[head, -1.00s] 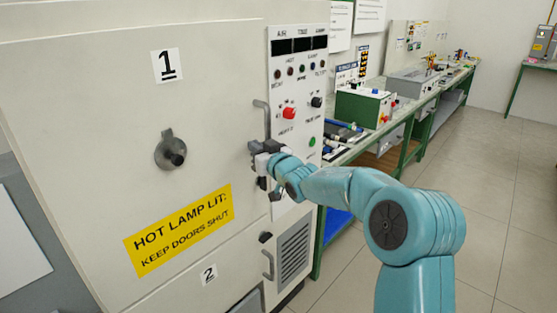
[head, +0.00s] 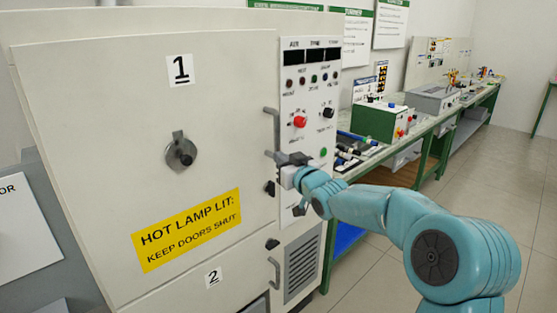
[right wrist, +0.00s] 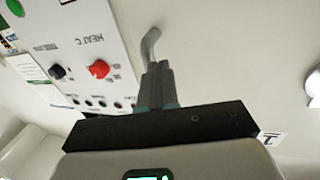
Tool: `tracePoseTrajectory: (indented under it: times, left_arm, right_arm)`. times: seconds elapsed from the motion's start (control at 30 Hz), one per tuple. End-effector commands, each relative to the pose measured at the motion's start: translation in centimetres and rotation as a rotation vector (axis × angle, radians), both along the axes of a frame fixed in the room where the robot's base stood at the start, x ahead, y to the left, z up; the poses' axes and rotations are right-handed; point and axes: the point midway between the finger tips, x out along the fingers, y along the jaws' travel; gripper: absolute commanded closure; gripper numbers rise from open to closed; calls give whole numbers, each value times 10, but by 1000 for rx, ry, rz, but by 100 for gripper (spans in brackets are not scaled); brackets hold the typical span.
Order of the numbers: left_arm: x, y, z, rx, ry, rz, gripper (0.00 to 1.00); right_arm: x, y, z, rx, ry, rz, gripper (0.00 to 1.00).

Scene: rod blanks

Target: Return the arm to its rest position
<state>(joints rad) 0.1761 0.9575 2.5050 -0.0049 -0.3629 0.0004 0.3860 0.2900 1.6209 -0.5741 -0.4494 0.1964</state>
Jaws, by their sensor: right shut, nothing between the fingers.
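My right gripper (head: 272,156) is in front of the large cream cabinet, at the handle (head: 271,125) of the upper door marked 1 (head: 90,110). In the right wrist view its two fingers (right wrist: 156,88) are pressed together, and the handle's upper end (right wrist: 150,45) shows just beyond them. I cannot tell whether the fingers touch the handle. The right arm, in teal, reaches in from the lower right of the head view. My left gripper is not in view.
The control panel (head: 311,75) with a red knob (head: 299,121) is right beside the gripper. A lower door marked 2 has its own handle (head: 274,272). A green workbench (head: 437,125) with boxes and tools runs back along the wall. The floor at right (head: 490,160) is clear.

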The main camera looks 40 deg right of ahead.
Motion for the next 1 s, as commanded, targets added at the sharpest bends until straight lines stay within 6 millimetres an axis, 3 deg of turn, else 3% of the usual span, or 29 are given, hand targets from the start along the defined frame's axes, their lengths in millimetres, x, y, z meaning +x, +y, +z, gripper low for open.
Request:
tracePoseTrajectory:
  times: [0.3, 0.53, 0.77, 0.83, 0.93, 1.0]
  left_arm:
    - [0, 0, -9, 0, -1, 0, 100]
    - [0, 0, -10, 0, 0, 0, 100]
    - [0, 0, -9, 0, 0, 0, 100]
    - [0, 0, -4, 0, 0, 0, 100]
    - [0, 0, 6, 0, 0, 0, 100]
    - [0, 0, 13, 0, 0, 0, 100]
  right_arm:
    - [-55, -5, -2, -2, 2, -1, 100]
    - [-80, -7, -2, 0, 3, 1, 100]
    - [-83, -7, -1, 0, 2, 3, 100]
    - [-78, 1, 1, 5, 6, 21, 100]
    - [-56, 26, -26, 41, 62, 81, 100]
    - [-42, 55, -64, 90, 136, 138, 100]
